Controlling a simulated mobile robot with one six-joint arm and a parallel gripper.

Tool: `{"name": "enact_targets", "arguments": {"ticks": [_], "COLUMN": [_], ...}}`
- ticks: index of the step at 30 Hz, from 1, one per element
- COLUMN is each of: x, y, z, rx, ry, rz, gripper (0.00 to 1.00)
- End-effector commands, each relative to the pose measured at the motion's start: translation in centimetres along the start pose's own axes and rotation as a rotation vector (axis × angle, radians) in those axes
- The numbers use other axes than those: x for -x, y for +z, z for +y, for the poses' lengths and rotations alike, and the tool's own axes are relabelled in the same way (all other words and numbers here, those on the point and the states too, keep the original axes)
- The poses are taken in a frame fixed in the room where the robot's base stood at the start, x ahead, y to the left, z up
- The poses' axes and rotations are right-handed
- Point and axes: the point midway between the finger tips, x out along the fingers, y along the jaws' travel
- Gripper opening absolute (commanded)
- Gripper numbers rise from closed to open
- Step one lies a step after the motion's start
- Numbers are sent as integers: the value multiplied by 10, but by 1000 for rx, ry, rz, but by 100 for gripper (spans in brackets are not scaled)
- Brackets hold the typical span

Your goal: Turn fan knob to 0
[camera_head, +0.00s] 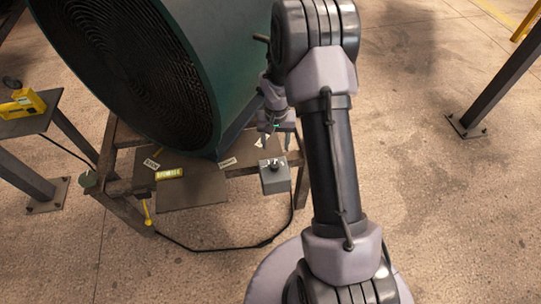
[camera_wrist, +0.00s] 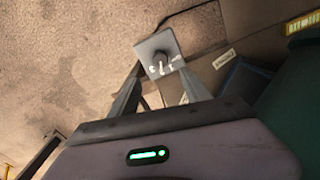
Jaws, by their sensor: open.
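The fan knob (camera_head: 273,163) is a small dark knob on a grey control box (camera_head: 275,182) at the front of the fan's stand. In the wrist view the knob (camera_wrist: 160,59) sits on the box face (camera_wrist: 151,43), with white marks around it. The marks are too small to read, so the knob's setting cannot be told. My gripper (camera_head: 276,143) is open, above and behind the box in the head view. In the wrist view its fingers (camera_wrist: 158,80) are spread with the knob just beyond their tips, between them in the picture. They appear apart from it.
A large green drum fan (camera_head: 215,60) fills the upper left, close beside my gripper. Its metal stand (camera_head: 195,192) carries labels. A black cable (camera_head: 235,247) runs across the floor from the box. A small table (camera_head: 30,123) with a yellow object stands left. Open floor lies right.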

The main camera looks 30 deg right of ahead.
Motion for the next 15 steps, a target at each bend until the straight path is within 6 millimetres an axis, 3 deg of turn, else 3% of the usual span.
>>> {"name": "enact_targets", "arguments": {"ticks": [1, 6, 10, 15], "x": [-22, -74, -103, -123], "y": [1, 2, 1, 1], "z": [0, 0, 0, 0], "rx": [-1, 0, 0, -1], "ry": [0, 1, 0, 0], "rz": [-4, -4, -1, -1], "gripper": [56, 56, 56, 56]}}
